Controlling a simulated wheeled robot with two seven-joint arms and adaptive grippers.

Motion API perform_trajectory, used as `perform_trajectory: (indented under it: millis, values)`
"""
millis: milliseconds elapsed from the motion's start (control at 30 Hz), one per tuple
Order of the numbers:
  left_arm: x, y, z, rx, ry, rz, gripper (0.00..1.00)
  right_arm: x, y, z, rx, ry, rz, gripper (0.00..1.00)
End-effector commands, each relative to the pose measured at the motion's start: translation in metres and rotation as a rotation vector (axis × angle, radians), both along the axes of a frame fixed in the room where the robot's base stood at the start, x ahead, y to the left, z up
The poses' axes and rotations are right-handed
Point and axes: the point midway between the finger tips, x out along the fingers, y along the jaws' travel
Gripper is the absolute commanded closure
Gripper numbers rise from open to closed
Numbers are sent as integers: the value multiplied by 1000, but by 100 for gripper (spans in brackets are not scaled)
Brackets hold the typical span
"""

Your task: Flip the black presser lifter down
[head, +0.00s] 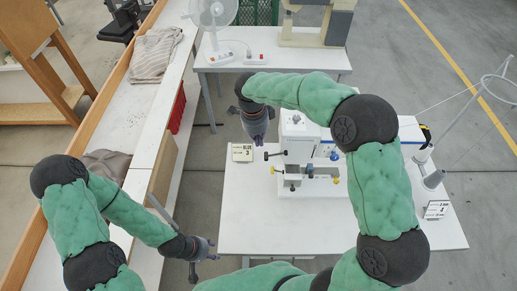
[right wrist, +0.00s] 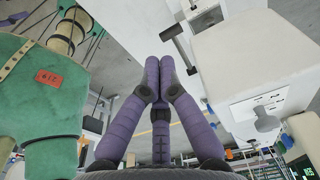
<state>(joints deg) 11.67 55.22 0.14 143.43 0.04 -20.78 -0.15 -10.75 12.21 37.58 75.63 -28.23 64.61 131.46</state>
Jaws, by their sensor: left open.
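My right gripper (head: 257,138) hangs left of the press head, close to the lever. Its purple fingers (right wrist: 160,62) meet at the tips with nothing between them. My left gripper (head: 207,250) is open and empty, off the table's left edge.
A label stand (head: 242,152) is on the table left of the press, and another (head: 436,209) at the right. A thread stand (head: 434,178) is at the right edge. The table's front left (head: 260,225) is clear. A fan (head: 213,15) stands on the back table.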

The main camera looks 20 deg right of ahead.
Motion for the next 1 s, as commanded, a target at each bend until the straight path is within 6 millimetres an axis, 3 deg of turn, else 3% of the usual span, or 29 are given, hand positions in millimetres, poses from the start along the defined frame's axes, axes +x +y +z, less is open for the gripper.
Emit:
perform_trajectory:
  millis: [200, 400, 1000]
  values:
    - [0, 0, -5, 0, -1, -2, 56, 3, 8, 37, 1, -4, 1, 100]
    - [0, 0, -6, 0, 0, -1, 56, 3, 11, 55, 1, -1, 0, 100]
    - [0, 0, -6, 0, 0, -1, 56, 3, 11, 58, 0, 0, 0, 100]
